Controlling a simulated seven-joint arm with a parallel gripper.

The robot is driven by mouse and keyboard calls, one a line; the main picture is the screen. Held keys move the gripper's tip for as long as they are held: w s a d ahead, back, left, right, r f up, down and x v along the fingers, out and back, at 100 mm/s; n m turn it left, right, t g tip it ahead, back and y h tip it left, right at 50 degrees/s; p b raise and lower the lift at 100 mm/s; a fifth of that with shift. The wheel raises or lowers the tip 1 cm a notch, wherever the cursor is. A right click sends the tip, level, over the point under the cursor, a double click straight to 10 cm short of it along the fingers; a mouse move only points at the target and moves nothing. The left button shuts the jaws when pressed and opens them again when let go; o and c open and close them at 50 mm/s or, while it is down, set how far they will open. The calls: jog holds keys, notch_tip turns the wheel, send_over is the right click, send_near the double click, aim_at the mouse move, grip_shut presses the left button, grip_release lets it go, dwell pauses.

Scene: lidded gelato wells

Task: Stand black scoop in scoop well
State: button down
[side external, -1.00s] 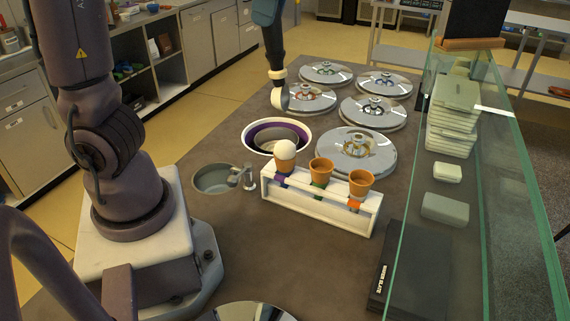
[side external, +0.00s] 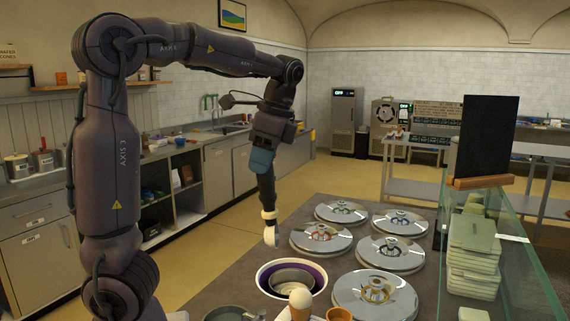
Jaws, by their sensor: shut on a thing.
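My gripper (side external: 262,161) is the teal end of the arm, shut on the black scoop (side external: 266,192). The scoop hangs almost upright, head down, with a black handle, a cream collar and a pale head (side external: 271,236). The upper handle is hidden in the jaws. The head hangs behind and left of an open purple-lined well (side external: 264,278), seemingly above the counter. The scoop well (side external: 228,313), a round metal basin with a small tap, is at the bottom edge, in front of and left of the purple-lined well. It is partly cut off.
Several wells with shiny round lids (side external: 375,293) stand right of the scoop. A cone with a white ball (side external: 300,298) and another cone (side external: 338,314) stand at the front edge of view. A glass screen (side external: 500,255) runs along the right, with pale boxes (side external: 473,250) behind it.

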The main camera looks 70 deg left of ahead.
jog(key=s+a+f+n+t+h, duration=0.2)
jog(key=f+n, duration=0.5)
jog(key=n, duration=0.9)
jog(key=s+a+f+n+t+h, duration=0.2)
jog(key=s+f+n, duration=0.4)
jog(key=n, duration=1)
notch_tip(320, 180, down, 2)
jog(key=a+t, duration=0.1)
jog(key=a, duration=0.1)
jog(key=shift+s+a+t, duration=0.2)
jog(key=shift+a+t, duration=0.1)
notch_tip(320, 180, down, 17)
jog(key=w+d+g+y, duration=0.1)
jog(key=w+d, duration=0.1)
jog(key=shift+f+g+y, duration=0.2)
jog(key=shift+g+y, duration=0.1)
jog(key=shift+g, duration=0.1)
